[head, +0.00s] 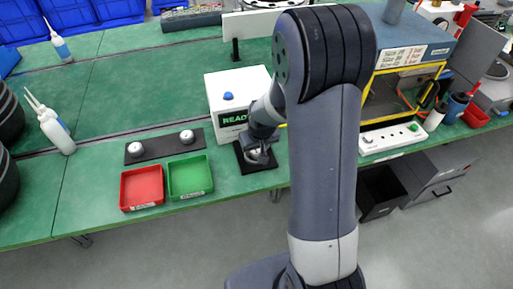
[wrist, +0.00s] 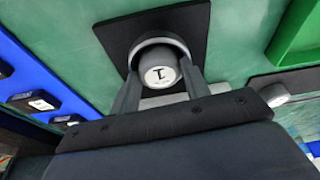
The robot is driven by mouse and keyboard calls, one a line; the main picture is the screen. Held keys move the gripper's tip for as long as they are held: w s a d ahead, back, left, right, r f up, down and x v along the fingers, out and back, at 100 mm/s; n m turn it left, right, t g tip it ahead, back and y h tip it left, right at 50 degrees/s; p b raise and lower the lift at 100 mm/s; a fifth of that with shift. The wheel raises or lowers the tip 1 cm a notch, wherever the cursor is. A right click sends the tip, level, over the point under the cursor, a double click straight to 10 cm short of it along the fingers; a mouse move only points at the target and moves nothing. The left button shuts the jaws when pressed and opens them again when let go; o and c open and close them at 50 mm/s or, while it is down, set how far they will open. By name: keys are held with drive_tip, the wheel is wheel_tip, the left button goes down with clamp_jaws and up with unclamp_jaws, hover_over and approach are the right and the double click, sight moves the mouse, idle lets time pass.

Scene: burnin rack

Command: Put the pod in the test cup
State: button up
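My gripper (wrist: 162,84) points down over the test cup and has its two fingers against the sides of the pod. The pod (wrist: 160,76) is a grey cylinder with a white top marked "1". The test cup (wrist: 163,42) shows as a pale rim behind the pod, on a black square pad (wrist: 118,33). The pod lies within the rim's outline, but I cannot tell how deep it sits. In the head view, my gripper (head: 258,156) is low over the black pad (head: 262,168), and it mostly hides the pod and cup.
A white box (head: 236,88) with a READY display and blue button stands behind the pad. A red tray (head: 142,204) and green tray (head: 190,192) are to the left. Behind them, a dark strip (head: 160,146) holds two pale round pieces. A power strip (head: 391,139) is right.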

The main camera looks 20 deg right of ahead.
drive_tip(key=shift+s+r+p, duration=0.1)
drive_tip(key=shift+s+p, duration=0.05)
drive_tip(key=shift+p, duration=0.15)
drive_tip(key=v, duration=1.2)
drive_tip(key=shift+w+r, duration=0.2)
drive_tip(key=shift+r, duration=0.15)
idle(0.3)
